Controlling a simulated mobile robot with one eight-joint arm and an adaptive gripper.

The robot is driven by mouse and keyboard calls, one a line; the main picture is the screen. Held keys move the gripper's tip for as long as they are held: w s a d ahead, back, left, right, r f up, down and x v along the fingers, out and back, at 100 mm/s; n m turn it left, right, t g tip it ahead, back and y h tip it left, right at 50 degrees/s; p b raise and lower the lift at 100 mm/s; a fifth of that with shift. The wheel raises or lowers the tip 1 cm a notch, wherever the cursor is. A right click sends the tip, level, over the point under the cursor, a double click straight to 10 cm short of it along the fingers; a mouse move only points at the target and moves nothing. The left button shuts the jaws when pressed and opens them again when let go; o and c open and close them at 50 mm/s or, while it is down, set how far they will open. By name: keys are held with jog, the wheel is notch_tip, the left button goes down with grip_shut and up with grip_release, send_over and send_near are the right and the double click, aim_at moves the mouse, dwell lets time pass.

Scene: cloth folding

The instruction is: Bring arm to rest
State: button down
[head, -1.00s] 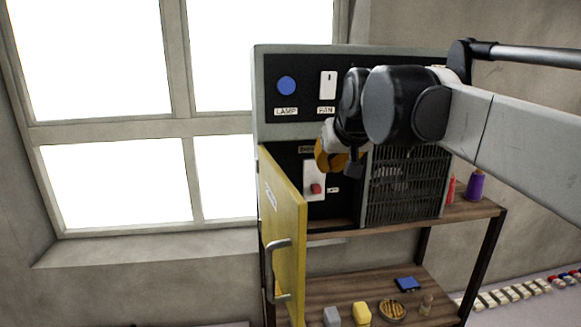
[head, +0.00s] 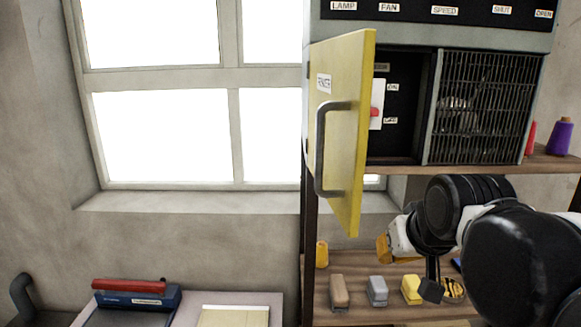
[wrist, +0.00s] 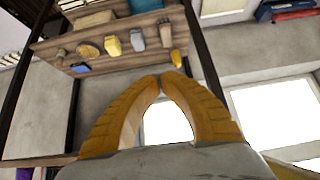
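My gripper (head: 384,248) hangs in front of the lower shelf in the head view, below the open yellow door. In the wrist view its two orange fingers (wrist: 160,80) meet at the tips, with nothing between them. My dark wrist and forearm cover the right part of the lower shelf in the head view. The gripper appears apart from the shelf items.
The yellow door (head: 345,130) stands open from the control cabinet (head: 435,28), which has a red switch (head: 376,112) inside. The lower shelf holds a brown block (head: 339,291), a grey block (head: 377,290) and a yellow block (head: 411,289). A window (head: 160,135) is at left.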

jog(key=s+f+b, duration=0.4)
jog(key=f+b, duration=0.2)
jog(key=f, duration=0.5)
jog(key=s+f+b, duration=0.4)
jog(key=f+b, duration=0.2)
jog(key=f, duration=0.5)
jog(key=s+f+g+b, duration=0.1)
jog(key=s+f+b, duration=0.3)
jog(key=f, duration=0.7)
jog(key=shift+s+f+b, duration=0.15)
jog(key=shift+f+b, duration=0.25)
jog(key=shift+b, duration=0.7)
jog(key=shift+a, duration=0.1)
